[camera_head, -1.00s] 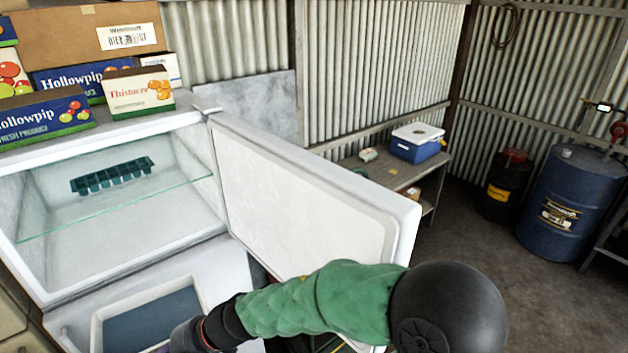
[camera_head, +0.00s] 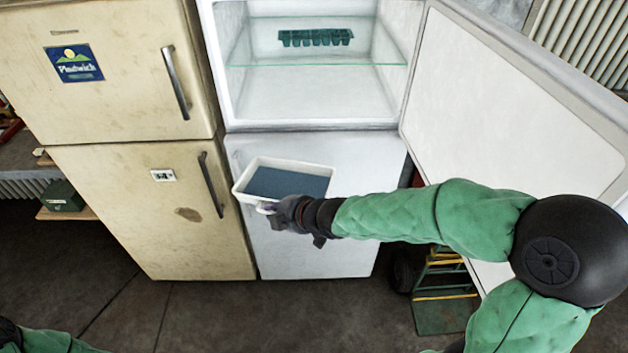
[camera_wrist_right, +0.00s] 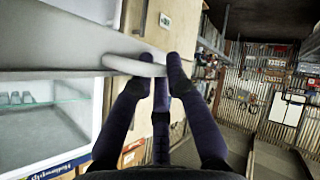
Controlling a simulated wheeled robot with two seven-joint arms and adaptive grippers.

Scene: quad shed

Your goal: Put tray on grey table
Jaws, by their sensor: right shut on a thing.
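A white tray (camera_head: 241,187) with a blue-grey inside is in front of the white fridge's lower door in the head view. My right gripper (camera_head: 270,208) is shut on its near left rim. In the right wrist view, the fingers (camera_wrist_right: 158,70) close on the tray's white edge (camera_wrist_right: 128,66). A teal ice-cube tray (camera_head: 315,38) sits on the glass shelf inside the open upper compartment. I cannot surely identify the grey table; a greyish surface (camera_head: 18,153) shows at the far left. Only part of my left arm shows at the lower left; its gripper is not visible.
The white fridge's open upper door (camera_head: 515,100) reaches out on the right, beside my right arm. A closed cream fridge (camera_head: 110,90) stands to the left. A green hand truck (camera_head: 445,300) stands at the lower right. Floor (camera_head: 230,315) in front is clear.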

